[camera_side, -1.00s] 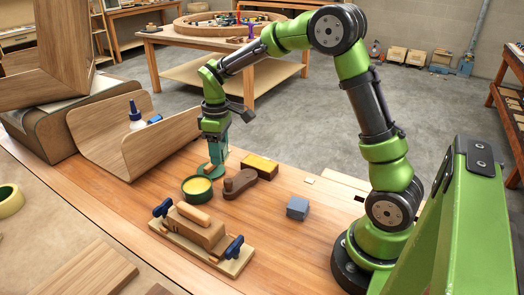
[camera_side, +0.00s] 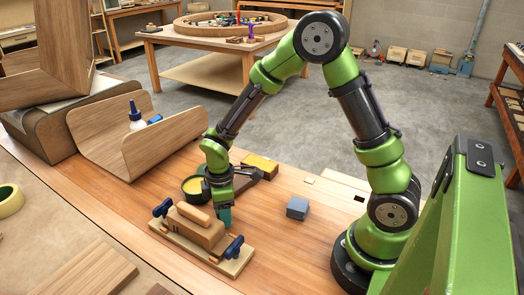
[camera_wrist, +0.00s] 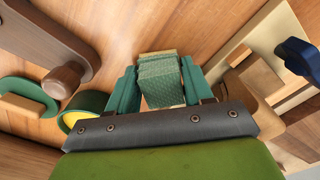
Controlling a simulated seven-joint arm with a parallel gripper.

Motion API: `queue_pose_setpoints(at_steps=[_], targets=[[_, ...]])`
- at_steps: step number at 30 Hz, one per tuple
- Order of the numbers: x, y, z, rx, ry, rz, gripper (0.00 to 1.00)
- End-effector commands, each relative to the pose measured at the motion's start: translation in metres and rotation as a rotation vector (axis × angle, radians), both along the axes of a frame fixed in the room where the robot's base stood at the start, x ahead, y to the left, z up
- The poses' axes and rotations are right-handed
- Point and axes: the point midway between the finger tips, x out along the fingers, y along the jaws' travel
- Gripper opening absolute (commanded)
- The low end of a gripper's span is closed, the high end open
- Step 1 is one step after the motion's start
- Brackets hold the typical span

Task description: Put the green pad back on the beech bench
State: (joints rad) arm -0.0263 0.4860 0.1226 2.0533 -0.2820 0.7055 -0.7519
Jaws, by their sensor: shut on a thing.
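The green pad (camera_wrist: 162,82), a textured green block with a pale edge, is between the two teal fingers of my gripper (camera_wrist: 155,88) in the wrist view. My gripper (camera_side: 225,218) is shut on it. In the side view it points down just behind the clamped wooden block, low over the beech bench (camera_side: 265,225). The fingers mostly hide the pad there. I cannot tell whether the pad touches the bench. The bench's bare wood also shows in the wrist view (camera_wrist: 185,25).
The wooden block with blue clamps (camera_side: 200,232) stands close in front of my gripper. A green tin of yellow stuff (camera_side: 192,187), a dark brown tool (camera_wrist: 50,45) and a yellow-topped block (camera_side: 262,166) are behind. A grey-blue block (camera_side: 298,207) is right, with bare bench between.

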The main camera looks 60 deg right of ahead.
Motion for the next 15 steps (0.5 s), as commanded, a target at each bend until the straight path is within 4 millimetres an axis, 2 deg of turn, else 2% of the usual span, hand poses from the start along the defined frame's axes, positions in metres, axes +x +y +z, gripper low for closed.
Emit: queue_pose_setpoints(at_steps=[11, 12, 15], targets=[[0.0001, 0.0, -0.0047, 0.0, 0.0, -0.001, 0.26], [0.0001, 0.0, -0.0055, 0.0, 0.0, -0.001, 0.52], [0.0002, -0.0001, -0.005, 0.0, -0.001, -0.001, 0.67]])
